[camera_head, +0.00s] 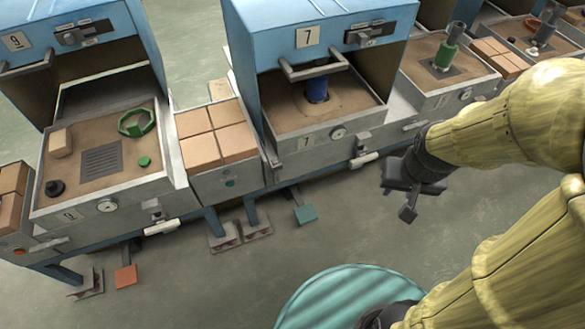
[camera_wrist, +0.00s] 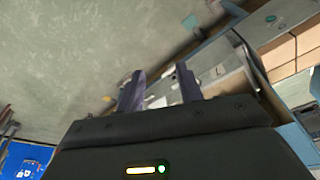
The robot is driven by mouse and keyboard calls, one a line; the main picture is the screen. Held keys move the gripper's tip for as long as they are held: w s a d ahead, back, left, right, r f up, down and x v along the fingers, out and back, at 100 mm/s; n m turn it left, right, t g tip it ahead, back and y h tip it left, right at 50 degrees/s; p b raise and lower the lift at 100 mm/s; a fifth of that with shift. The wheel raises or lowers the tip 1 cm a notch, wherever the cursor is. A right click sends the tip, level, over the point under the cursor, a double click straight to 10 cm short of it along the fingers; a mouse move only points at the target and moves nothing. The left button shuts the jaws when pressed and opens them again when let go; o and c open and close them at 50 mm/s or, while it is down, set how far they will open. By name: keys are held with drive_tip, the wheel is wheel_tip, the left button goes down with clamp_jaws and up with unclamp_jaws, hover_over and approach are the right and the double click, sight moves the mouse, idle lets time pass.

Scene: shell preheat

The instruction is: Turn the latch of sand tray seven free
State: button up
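Sand tray seven (camera_head: 300,148) is the grey tray under the blue hood marked 7. It holds sand and a dark blue cylinder (camera_head: 317,88). Its latch (camera_head: 363,160), a pale handle below a small grey bracket, is on the right part of the tray front. My gripper (camera_head: 398,203) is in front of the tray, to the right of and below the latch in the head view, apart from it. In the wrist view my gripper (camera_wrist: 160,78) has its two fingers spread with nothing held between them. The tray front shows beyond the fingers, where the latch is hard to make out.
Tray nine (camera_head: 100,200) stands at the left with a green ring (camera_head: 136,122) in it. A box of tan blocks (camera_head: 222,172) sits between the two stations. A teal pedal (camera_head: 305,214) is low under station seven. The floor in front is mostly clear.

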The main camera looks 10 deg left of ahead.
drive_tip(key=shift+d, duration=0.2)
drive_tip(key=shift+o, duration=0.8)
drive_tip(key=w+a+f+n+t+y+b, duration=0.1)
drive_tip(key=w+a+f+t+b, duration=0.1)
drive_tip(key=w+a+f+b, duration=0.4)
drive_tip(key=w+a+f+n+t+y+b, duration=0.1)
drive_tip(key=w+f+t+b, duration=0.2)
drive_tip(key=f+b, duration=0.55)
drive_tip(key=w+a+f+n+t+b, duration=0.15)
drive_tip(key=w+a+f+b, duration=0.35)
drive_tip(key=f, duration=0.5)
drive_tip(key=a+f+n+t+y+b, duration=0.1)
drive_tip(key=a+f+t+y+b, duration=0.2)
drive_tip(key=a+f+b, duration=0.3)
drive_tip(key=a+f+n+t+y+b, duration=0.2)
drive_tip(key=a+f+b, duration=0.5)
drive_tip(key=f+b, duration=0.5)
drive_tip(key=t+y+b, duration=0.1)
drive_tip(key=y+b, duration=0.1)
drive_tip(key=shift+s+a+f+y, duration=0.15)
drive_tip(key=shift+s+f+y, duration=0.1)
drive_tip(key=shift+f+y, duration=0.05)
